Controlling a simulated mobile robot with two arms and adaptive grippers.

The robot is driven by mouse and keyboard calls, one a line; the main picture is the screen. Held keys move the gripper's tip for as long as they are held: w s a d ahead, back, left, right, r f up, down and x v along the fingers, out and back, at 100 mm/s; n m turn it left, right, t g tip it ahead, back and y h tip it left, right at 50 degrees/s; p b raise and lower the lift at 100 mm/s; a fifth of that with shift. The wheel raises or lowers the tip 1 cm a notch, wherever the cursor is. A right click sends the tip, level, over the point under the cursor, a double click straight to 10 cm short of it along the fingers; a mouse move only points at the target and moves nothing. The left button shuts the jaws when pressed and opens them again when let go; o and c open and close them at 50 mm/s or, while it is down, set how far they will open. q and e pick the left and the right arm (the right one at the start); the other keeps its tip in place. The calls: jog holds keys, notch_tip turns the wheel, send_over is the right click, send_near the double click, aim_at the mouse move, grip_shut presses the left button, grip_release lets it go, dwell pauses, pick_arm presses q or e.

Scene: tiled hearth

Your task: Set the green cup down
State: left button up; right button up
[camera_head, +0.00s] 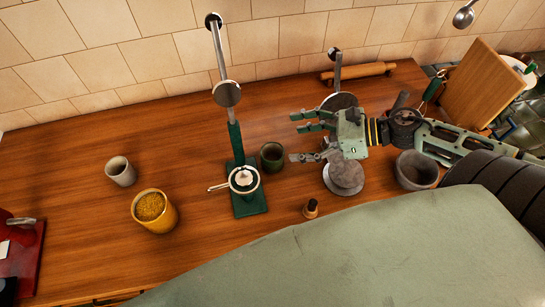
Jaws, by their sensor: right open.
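The dark green cup (271,157) stands upright on the wooden counter, just right of a green stand. My right gripper (306,138) comes in from the right, open, with its fingers pointing left toward the cup. In the picture a small gap shows between the fingertips and the cup, and nothing shows between the fingers. Its exact height above the counter is hard to tell. My left gripper is not in view.
The green stand (249,203) has a tall post and a small white pan with a handle. A grey round-based stand (345,174), grey bowl (416,170), small cork-like piece (310,209), yellow pot (154,211) and grey cup (121,171) are around. The left counter is mostly clear.

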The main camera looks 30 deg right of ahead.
jog(key=b, duration=0.7)
send_near(272, 156)
jog(key=a+r, duration=0.2)
jog(key=shift+s+a+r, duration=0.4)
jog(key=shift+x, duration=1.3)
jog(key=shift+w+a+p, duration=0.4)
jog(key=shift+a+p, duration=0.05)
jog(key=shift+p, duration=0.1)
jog(key=p+x, duration=0.1)
jog(key=x, duration=0.2)
jog(key=shift+w+r, duration=0.1)
jog(key=shift+w+a+f, duration=0.2)
jog(key=shift+a+f, duration=0.15)
jog(key=shift+c, duration=0.4)
jog(key=shift+s, duration=0.1)
jog(key=c, duration=1.4)
